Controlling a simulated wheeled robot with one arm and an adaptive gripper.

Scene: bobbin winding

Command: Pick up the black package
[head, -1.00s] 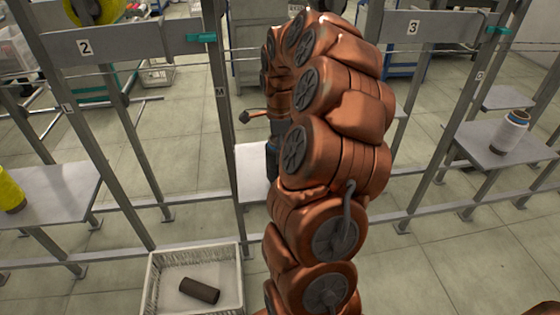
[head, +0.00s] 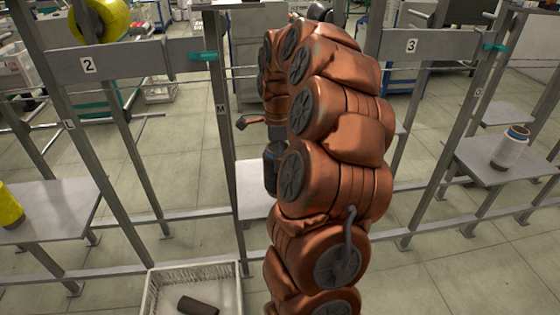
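A dark cylinder that looks like the black package (head: 271,167) stands at the middle shelf (head: 254,196), partly hidden behind my copper-coloured arm. The end of my arm comes down from above over it, and a grey wrist part shows just above the cylinder. My gripper's fingers are hidden or too small to make out. I cannot tell whether they touch the package.
A white crate (head: 150,297) with a dark brown tube (head: 198,305) stands low at the front left. A white package (head: 511,148) stands on the right shelf (head: 480,160), and a yellow package (head: 10,207) on the left shelf. Grey frame posts (head: 228,150) flank my arm.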

